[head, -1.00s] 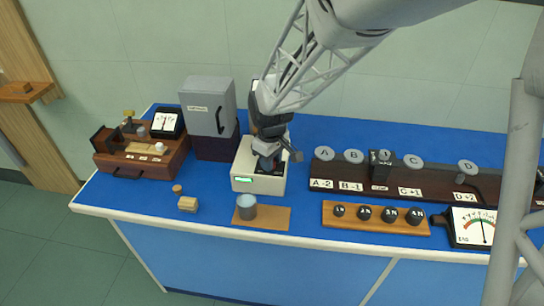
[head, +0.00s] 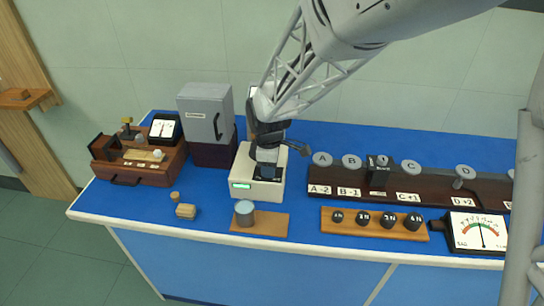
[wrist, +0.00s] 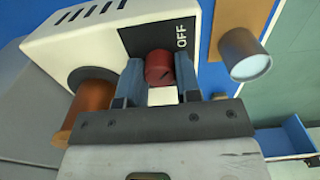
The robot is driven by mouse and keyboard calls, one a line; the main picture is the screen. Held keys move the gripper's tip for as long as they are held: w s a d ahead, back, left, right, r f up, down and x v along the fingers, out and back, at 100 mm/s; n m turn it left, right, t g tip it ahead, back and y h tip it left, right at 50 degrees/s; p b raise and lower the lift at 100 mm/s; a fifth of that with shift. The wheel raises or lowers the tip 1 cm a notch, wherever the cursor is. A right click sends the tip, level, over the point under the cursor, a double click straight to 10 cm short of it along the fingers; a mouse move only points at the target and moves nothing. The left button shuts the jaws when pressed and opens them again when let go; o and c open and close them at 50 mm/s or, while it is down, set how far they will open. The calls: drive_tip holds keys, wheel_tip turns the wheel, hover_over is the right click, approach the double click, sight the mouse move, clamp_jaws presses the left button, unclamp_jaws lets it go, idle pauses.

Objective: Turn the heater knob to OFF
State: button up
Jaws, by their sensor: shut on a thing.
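The heater is a white box (head: 243,171) with a small green display, in the middle of the bench in the head view. Its white casing (wrist: 95,38) fills the upper left of the wrist view, with a black panel (wrist: 138,38) marked OFF. The red heater knob (wrist: 159,66) sits by that panel, beside the OFF lettering. My gripper (wrist: 160,82) has its two blue fingers on either side of the knob, shut on it. In the head view my gripper (head: 267,170) is over the top of the heater and hides the knob. The knob's pointer direction cannot be told.
A copper cylinder (wrist: 90,108) stands close to my gripper. A grey cup (head: 244,213) on a brown board (head: 274,225) stands before the heater. A grey box (head: 207,115) is at the left; a dark rack (head: 334,181) and a weight board (head: 376,223) are at the right.

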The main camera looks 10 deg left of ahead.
drive_tip(key=shift+r, duration=0.1)
drive_tip(key=o, duration=0.9)
drive_tip(key=shift+o, duration=0.2)
drive_tip(key=shift+r, duration=0.1)
drive_tip(key=shift+r, duration=3.75)
